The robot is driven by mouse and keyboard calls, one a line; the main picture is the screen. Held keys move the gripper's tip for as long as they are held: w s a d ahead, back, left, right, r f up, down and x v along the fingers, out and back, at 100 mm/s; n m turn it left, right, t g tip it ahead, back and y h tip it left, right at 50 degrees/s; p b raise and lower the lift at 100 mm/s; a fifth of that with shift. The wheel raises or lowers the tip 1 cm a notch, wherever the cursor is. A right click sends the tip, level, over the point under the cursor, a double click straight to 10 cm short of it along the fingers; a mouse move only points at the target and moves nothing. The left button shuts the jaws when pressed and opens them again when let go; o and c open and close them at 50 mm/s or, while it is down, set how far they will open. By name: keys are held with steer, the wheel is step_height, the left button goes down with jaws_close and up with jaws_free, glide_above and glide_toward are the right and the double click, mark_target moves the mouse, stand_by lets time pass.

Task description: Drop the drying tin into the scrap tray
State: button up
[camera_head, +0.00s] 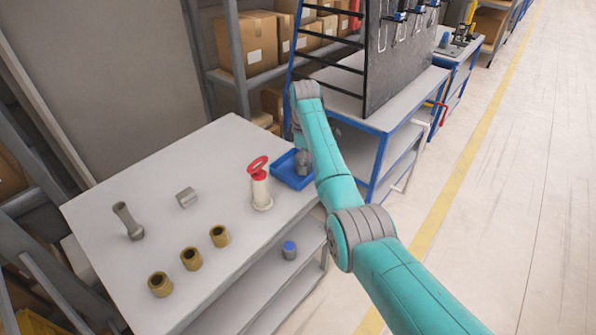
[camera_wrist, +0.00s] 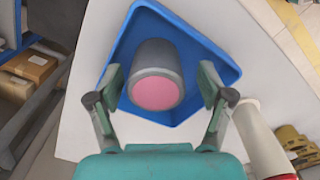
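A grey tin with a pink end face (camera_wrist: 154,92) is at the blue scrap tray (camera_wrist: 207,48), within its outline in the wrist view. My gripper (camera_wrist: 160,88) is open, with one finger on each side of the tin and a visible gap at both sides. Whether the tin rests on the tray floor is hard to tell. In the head view the blue tray (camera_head: 282,170) is at the table's right end, with the grey tin (camera_head: 303,161) showing beside my arm. My gripper is mostly hidden there by my arm.
A white bottle-like thing with a red handle (camera_head: 260,186) stands close left of the tray. Several brass bushings (camera_head: 191,258), a grey cylinder (camera_head: 187,197) and a grey flared piece (camera_head: 129,222) are on the table. A blue-topped tin (camera_head: 289,251) is on the lower shelf.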

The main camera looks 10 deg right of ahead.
steer(key=shift+r, duration=3.75)
